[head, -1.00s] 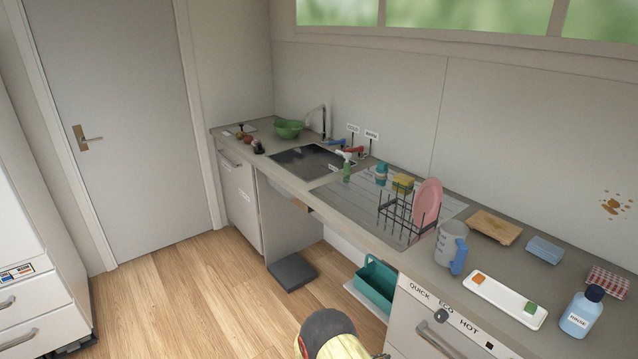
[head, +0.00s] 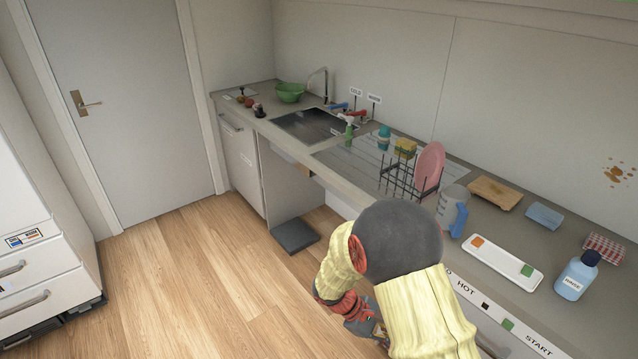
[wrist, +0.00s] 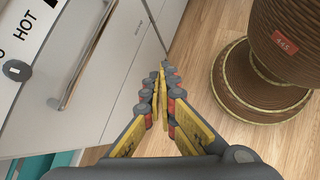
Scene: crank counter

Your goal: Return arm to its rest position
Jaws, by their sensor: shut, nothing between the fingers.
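My arm, in cream ribbed sleeves with a dark grey joint, rises at the bottom of the head view in front of the counter. It bends down to my gripper (head: 378,334), small and partly cut off by the arm at the lower edge. In the wrist view my gripper (wrist: 163,72) is shut, its yellow-padded fingers meeting at the tips with nothing between them. It hangs over the wooden floor, close to the white appliance front with a bar handle (wrist: 86,58). The handle is apart from the fingers.
The counter holds a sink (head: 312,124), a dish rack (head: 398,178) with a pink plate (head: 428,166), a measuring jug (head: 451,208), a white tray (head: 500,262) and a rinse bottle (head: 576,277). A grey floor slab (head: 295,234) lies below. Floor at left is free.

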